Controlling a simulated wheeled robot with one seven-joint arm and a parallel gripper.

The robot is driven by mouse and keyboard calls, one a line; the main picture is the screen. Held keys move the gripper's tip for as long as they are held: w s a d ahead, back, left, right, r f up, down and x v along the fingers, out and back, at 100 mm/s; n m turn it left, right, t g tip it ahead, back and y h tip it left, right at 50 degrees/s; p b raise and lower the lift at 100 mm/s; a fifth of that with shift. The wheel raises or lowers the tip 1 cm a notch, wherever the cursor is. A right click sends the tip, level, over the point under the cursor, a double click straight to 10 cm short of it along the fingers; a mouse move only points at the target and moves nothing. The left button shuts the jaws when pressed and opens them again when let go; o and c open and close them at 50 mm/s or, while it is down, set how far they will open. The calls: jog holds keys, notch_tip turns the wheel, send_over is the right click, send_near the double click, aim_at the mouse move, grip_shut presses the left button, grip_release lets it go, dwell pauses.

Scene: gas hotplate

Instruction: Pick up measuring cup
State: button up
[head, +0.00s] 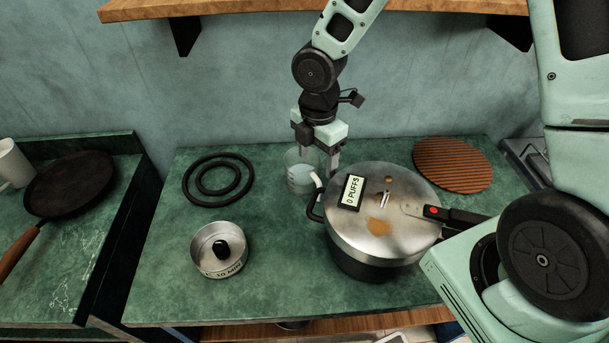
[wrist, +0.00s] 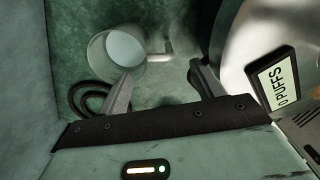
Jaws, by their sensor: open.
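The measuring cup (head: 299,182) is a clear cup, upright on the green counter, left of the pressure cooker. It also shows in the wrist view (wrist: 112,52), with its pale handle (wrist: 158,50) pointing right. My gripper (head: 320,162) is open and points down at the cup in the head view. In the wrist view, the gap between its fingers (wrist: 162,86) is empty, and the handle lies just beyond that gap. The left finger overlaps the cup's lower edge in the picture; I cannot tell whether they touch.
A pressure cooker (head: 383,212) labelled "0 PUFFS" stands close right of the cup, its side handle towards it. Black rings (head: 218,180) lie left, a steel tin marked "10 MIN" (head: 219,249) in front. A ribbed brown disc (head: 453,164) lies back right. The wall is close behind.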

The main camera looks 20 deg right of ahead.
aim_at(315, 177)
notch_tip(315, 177, down, 9)
jog(key=shift+a+f, duration=0.1)
jog(key=shift+f, duration=0.05)
dwell(0.4)
jog(key=c, duration=1.3)
